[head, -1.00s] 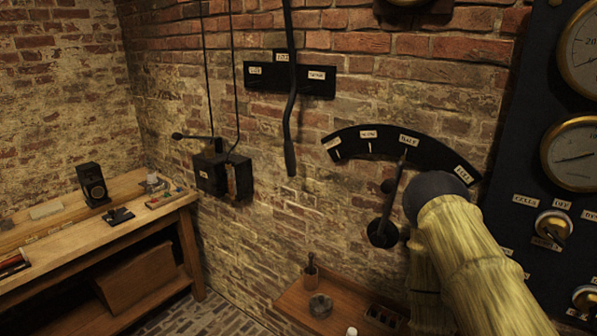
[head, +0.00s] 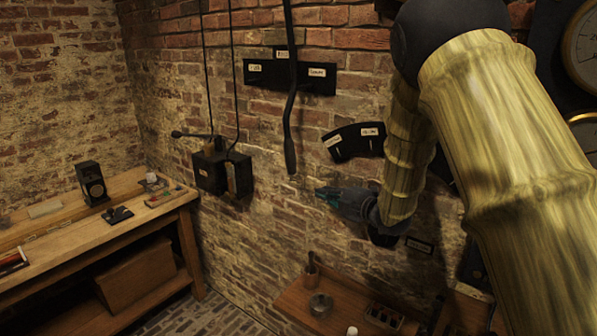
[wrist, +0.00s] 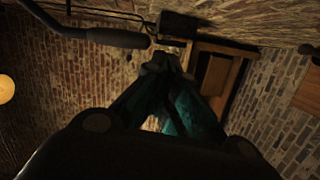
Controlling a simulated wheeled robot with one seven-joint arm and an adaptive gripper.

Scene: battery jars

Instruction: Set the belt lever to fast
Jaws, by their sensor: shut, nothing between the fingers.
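A long black lever (head: 290,105) hangs down the brick wall in the head view, its lower end bent. It crosses the middle of a black plate (head: 262,76) with a label at each side and one at the centre; the wording is too small to read surely. My gripper (head: 320,193) is shut and empty, pointing left, a little below and right of the lever's lower end. In the wrist view the lever's bent end (wrist: 118,38) shows at upper left, apart from my closed fingertips (wrist: 166,62).
A black curved plate (head: 353,142) with labels is partly hidden behind my arm. A black box (head: 208,172) with a small lever and cords is on the wall at left. A wooden shelf (head: 290,302) with small items is below, and a workbench (head: 150,213) stands at left.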

